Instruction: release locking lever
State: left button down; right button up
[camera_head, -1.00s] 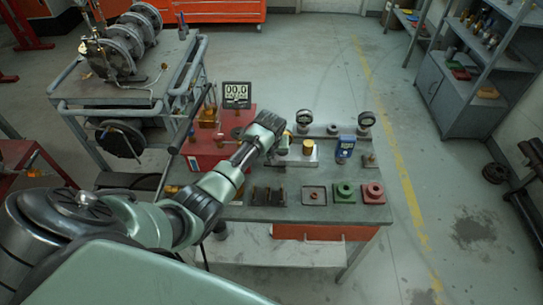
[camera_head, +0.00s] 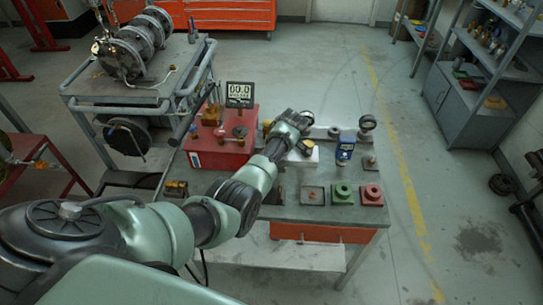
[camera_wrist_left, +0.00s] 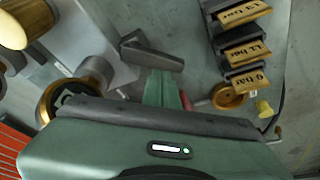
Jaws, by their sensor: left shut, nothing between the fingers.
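My left gripper (camera_head: 303,118) is over the back of the workbench in the head view, where it and my forearm hide what lies beneath. In the left wrist view its green fingers (camera_wrist_left: 163,88) are together with nothing between them. A dark grey angled bar (camera_wrist_left: 152,52), which may be the locking lever, lies just beyond the fingertips; I cannot tell whether they touch it. A brass-rimmed round part (camera_wrist_left: 62,101) is to the left of the fingers. The right gripper is in neither view.
Labelled brackets (camera_wrist_left: 243,48) stand right of the fingers in the wrist view.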

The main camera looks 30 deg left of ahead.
pick_arm(q)
jog(key=n, duration=0.1)
jog(key=d+n+g, duration=0.1)
jog(key=shift+s+d+n+b, duration=0.1)
jog(key=shift+s+n+b, duration=0.1)
jog(key=shift+n+b, duration=0.2)
jog(key=shift+d, duration=0.25)
jog(key=shift+s, duration=0.1)
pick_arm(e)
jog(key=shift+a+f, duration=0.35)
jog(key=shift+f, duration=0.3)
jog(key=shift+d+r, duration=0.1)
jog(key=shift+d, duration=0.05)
pick_arm(q)
jog(key=shift+s+r+p, duration=0.1)
jog(key=shift+s+p, duration=0.05)
jog(key=shift+p, duration=0.25)
jog(key=shift+s+p, duration=0.45)
jog(key=shift+p, duration=0.2)
jog(key=shift+s, duration=0.2)
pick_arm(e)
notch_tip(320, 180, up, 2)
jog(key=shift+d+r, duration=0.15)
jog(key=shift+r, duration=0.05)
